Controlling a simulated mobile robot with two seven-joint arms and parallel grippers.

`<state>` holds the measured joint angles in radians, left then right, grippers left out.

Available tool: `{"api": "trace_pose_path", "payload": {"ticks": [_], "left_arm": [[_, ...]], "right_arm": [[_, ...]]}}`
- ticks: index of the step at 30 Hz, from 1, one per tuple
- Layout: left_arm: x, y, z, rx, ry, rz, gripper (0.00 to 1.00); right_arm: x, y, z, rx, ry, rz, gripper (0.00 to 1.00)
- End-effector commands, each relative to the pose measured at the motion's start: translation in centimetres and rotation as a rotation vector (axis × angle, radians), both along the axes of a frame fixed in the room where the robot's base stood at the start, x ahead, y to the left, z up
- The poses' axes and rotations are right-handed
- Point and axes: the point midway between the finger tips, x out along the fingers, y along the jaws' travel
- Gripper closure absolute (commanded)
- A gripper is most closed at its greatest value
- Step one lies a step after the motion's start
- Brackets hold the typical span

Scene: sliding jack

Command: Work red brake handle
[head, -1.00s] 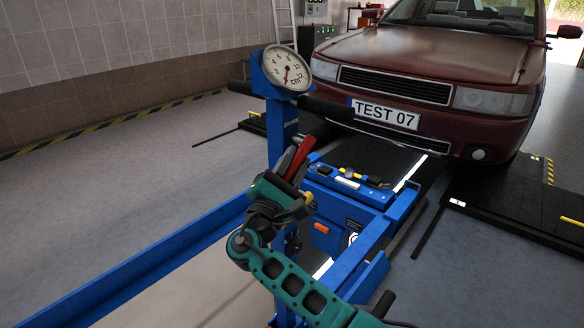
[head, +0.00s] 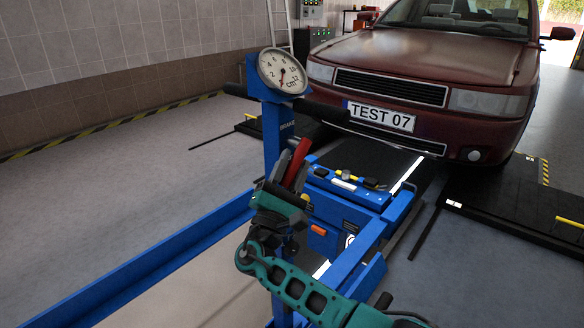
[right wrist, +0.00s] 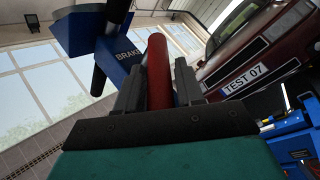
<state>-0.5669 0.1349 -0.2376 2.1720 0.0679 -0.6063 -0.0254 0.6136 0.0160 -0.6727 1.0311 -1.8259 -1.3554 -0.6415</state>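The red brake handle (head: 299,158) stands tilted at the blue jack's upright post, below a BRAKE label. In the right wrist view the red brake handle (right wrist: 158,66) runs between the two dark fingers. My right gripper (head: 289,172) has one finger on each side of the handle, with almost no gap left, and looks shut on it. The fingers also show in the right wrist view (right wrist: 161,88). The handle's lower end is hidden by my gripper. My left gripper is not in view.
The blue post (head: 271,135) carries a round cm gauge (head: 282,71) and black side bars. The blue jack platform (head: 350,187) lies right of my gripper. A dark red car (head: 425,60) stands behind on black ramps. Grey floor at left is clear.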

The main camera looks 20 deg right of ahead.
Motion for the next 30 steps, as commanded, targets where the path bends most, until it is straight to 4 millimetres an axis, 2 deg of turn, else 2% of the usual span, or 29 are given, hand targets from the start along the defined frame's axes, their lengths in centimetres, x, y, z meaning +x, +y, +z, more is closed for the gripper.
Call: {"api": "trace_pose_path", "payload": {"ticks": [1, 4, 14, 30], "left_arm": [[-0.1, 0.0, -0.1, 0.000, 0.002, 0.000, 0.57], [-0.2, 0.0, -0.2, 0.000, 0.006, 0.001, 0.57], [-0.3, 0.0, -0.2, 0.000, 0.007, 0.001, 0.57], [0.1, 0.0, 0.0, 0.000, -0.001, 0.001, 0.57]], "right_arm": [[0.0, 0.0, 0.0, 0.000, 0.000, 0.000, 0.58], [0.0, 0.0, 0.0, 0.001, 0.000, 0.000, 0.50], [-0.4, 0.4, -0.4, 0.002, 0.002, 0.002, 0.50], [-6.8, 6.1, -6.4, 0.002, 0.001, 0.001, 0.50]]}}
